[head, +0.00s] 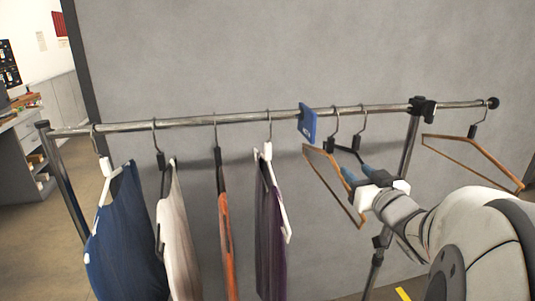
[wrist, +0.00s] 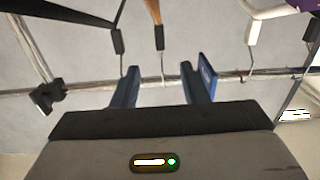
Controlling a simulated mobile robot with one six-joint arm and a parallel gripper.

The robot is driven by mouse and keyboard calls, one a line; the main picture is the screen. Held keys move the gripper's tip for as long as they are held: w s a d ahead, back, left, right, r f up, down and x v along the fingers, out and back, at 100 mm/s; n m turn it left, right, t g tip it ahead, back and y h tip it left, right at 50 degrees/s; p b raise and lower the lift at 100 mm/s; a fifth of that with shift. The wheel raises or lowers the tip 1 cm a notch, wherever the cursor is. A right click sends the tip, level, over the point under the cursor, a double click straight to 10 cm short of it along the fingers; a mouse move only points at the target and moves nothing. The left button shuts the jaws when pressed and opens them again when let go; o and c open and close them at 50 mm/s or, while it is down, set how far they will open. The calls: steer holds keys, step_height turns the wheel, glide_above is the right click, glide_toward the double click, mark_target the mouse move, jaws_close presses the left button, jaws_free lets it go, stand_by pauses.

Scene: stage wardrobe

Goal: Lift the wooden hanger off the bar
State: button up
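A bare wooden hanger (head: 332,188) hangs from the metal bar (head: 240,118), right of the blue divider tag (head: 307,124). Its wood and dark hook sleeve show in the wrist view (wrist: 153,12). My gripper (head: 358,173) is at this hanger, below the bar, with its blue fingers apart and pointing up-left. In the wrist view my gripper (wrist: 158,85) is open, and the hanger's thin hook appears between the fingers in the picture. I cannot tell if it lies within their depth. Another bare wooden hanger (head: 500,166) hangs at the bar's right end, beyond the upright.
A black hanger (head: 347,150) hangs close beside the nearer wooden one, also in the wrist view (wrist: 117,41). Left of the tag hang a blue garment (head: 125,225), a pale one (head: 178,230), an orange one (head: 227,250) and a purple one (head: 268,220). A grey wall stands behind.

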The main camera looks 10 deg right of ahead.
mark_target(332, 146)
steer(key=shift+w+a+b, duration=0.15)
steer(key=shift+w+b, duration=0.5)
steer(key=shift+w, duration=3.2)
steer(key=shift+w+a+b, duration=0.15)
steer(key=shift+w+b, duration=0.5)
steer(key=shift+w, duration=3.15)
steer(key=shift+c, duration=0.4)
jaws_close()
steer(key=shift+r, duration=0.15)
steer(key=shift+r+p, duration=1.3)
steer(key=shift+r, duration=0.35)
steer(key=shift+s+d+p, duration=0.2)
steer(key=shift+s+p, duration=0.1)
steer(key=shift+s, duration=3.7)
steer(key=shift+w, duration=0.1)
